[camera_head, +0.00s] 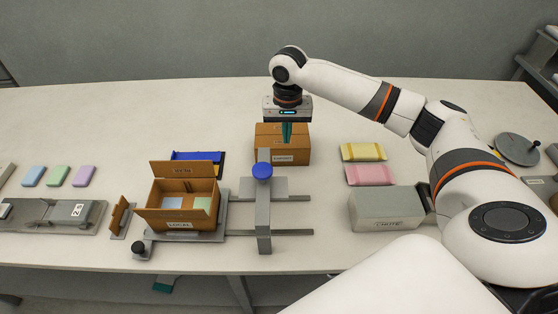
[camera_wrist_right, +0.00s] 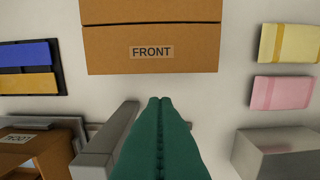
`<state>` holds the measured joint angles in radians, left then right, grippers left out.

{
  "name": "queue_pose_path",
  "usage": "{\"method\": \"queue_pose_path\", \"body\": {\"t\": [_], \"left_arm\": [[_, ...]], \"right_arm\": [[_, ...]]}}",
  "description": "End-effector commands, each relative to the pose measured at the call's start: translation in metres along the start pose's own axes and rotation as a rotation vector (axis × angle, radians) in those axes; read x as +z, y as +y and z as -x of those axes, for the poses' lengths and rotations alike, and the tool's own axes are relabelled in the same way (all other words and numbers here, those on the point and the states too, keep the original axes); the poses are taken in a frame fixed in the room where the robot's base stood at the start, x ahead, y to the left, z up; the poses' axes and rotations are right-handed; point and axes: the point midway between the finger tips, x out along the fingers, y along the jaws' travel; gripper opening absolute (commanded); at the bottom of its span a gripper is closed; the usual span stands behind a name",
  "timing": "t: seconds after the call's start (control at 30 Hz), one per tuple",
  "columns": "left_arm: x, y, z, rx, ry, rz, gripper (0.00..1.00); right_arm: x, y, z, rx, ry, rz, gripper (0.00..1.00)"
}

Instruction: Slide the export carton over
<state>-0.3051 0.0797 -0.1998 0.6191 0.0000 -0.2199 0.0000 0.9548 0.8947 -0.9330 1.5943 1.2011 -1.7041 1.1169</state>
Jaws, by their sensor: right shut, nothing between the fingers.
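A closed brown carton (camera_head: 270,144) stands at the back middle of the table, behind the blue-knobbed fixture. In the right wrist view the carton (camera_wrist_right: 150,40) fills the top middle, and its label reads FRONT. My right gripper (camera_head: 287,141) points down over the carton's near side in the head view, its green fingers together and empty. In the right wrist view the fingertips (camera_wrist_right: 160,99) lie just short of the carton's labelled edge, with a gap between. Their height against the carton is unclear. My left gripper is out of view.
An open carton (camera_head: 180,225) labelled LOCAL sits on the grey fixture. The blue-knobbed post (camera_head: 263,215) stands right of it. A blue and yellow tray (camera_head: 197,156) lies behind. Yellow (camera_head: 363,152) and pink (camera_head: 370,175) packs and a grey box (camera_head: 385,208) are at right.

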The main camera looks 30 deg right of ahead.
Motion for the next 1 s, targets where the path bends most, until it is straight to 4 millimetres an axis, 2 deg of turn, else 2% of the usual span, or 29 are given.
{"method": "queue_pose_path", "body": {"t": [0.07, 0.27, 0.5, 0.7, 1.0], "left_arm": [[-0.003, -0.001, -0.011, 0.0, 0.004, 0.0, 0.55], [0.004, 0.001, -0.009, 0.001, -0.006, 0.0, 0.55], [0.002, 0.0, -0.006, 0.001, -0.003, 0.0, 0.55], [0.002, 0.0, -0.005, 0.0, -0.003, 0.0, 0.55], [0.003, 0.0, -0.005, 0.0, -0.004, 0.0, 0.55]], "right_arm": [[0.0, 0.0, -0.011, 0.0, 0.0, -0.001, 0.0], [0.0, -0.001, -0.024, -0.001, 0.001, -0.003, 0.0], [0.0, -0.001, -0.068, -0.003, 0.002, -0.002, 0.0], [0.0, 0.0, -0.097, -0.001, 0.001, -0.001, 0.0], [0.0, -0.001, -0.11, -0.001, -0.001, -0.001, 0.0]]}}
